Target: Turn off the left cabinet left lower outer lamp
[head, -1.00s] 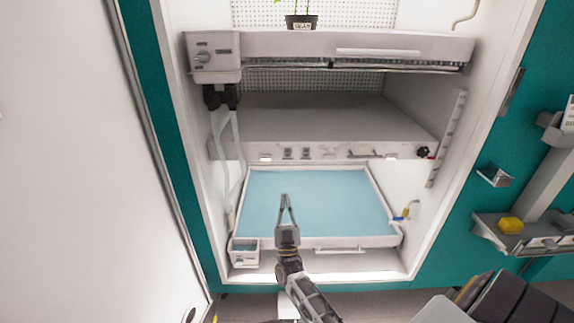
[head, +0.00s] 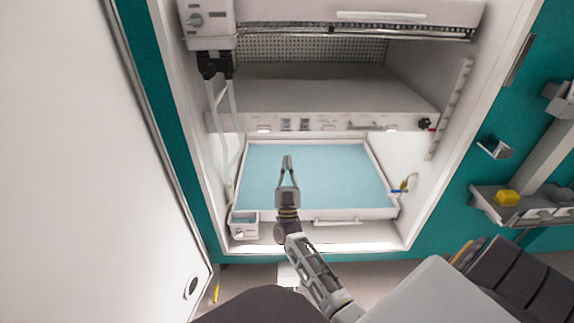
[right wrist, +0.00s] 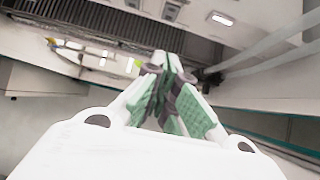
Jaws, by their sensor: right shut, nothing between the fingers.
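The open cabinet has a white front rail (head: 330,121) under its middle shelf. Two small grey switches sit on the rail's left half, a left one (head: 286,125) and a right one (head: 304,125). A small bright light (head: 263,128) is left of them and another (head: 391,128) is at the right. Which switch serves the named lamp cannot be told. My right gripper (head: 287,158) is shut and empty, appearing below the switches and over the blue tray. In the right wrist view its fingertips (right wrist: 172,62) meet; a switch (right wrist: 173,10) shows beyond them. My left gripper is out of view.
The blue-floored tray (head: 318,213) fills the cabinet's lower level, with a small white box (head: 243,226) at its front left corner. Clear hoses hang at the left. A dark knob (head: 424,124) is at the rail's right end. A wall shelf (head: 530,212) holds a yellow block (head: 507,198).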

